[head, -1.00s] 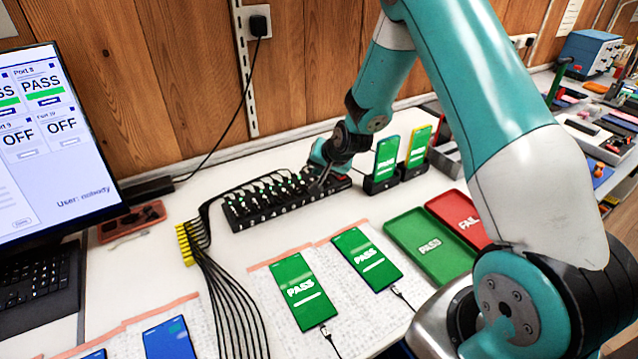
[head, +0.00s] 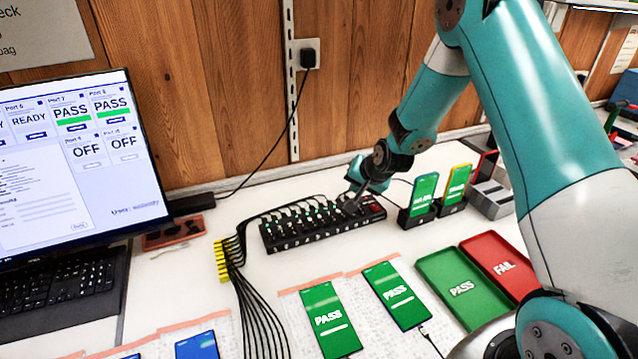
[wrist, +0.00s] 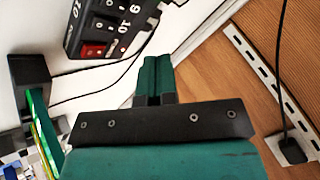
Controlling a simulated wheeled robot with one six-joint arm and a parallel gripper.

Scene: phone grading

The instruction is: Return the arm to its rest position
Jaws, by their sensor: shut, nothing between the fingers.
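My gripper (head: 352,205) is at the right part of the long black port hub (head: 290,241) on the white table. In the wrist view my gripper (wrist: 155,75) has its two green fingers together, with nothing between them. The hub's end with its red switch (wrist: 93,50) shows at the top left of that view, apart from the fingers. In the head view, my arm reaches down to the hub from the upper right. Whether the fingertips touch the hub there cannot be told.
Two phones in stands (head: 424,195) (head: 458,184) are right of the hub. A green PASS tray (head: 440,272) and red FAIL tray (head: 478,248) lie in front. Green-screened phones (head: 330,340) (head: 410,313) lie on mats. Black cables (head: 250,305) run left; a monitor (head: 75,170) stands far left.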

